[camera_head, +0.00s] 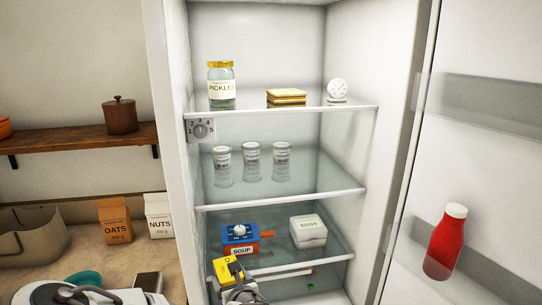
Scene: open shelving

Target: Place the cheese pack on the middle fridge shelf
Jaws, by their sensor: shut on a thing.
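My gripper (237,279) is low in the camera_head view, in front of the open fridge, and is shut on the yellow cheese pack (224,270). The pack is tilted and appears just in front of the lower shelf's edge, below the blue soup container. The middle fridge shelf (315,187) is glass with a white front edge. Three small white-lidded cups (251,155) stand on its left and centre part, towards the back. Its right side and front strip are bare. The gripper and pack are lower than this shelf.
The lower shelf holds a blue soup container (233,240) and an egg box (308,231). The open door (455,150) with a red bottle (445,242) is at right.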

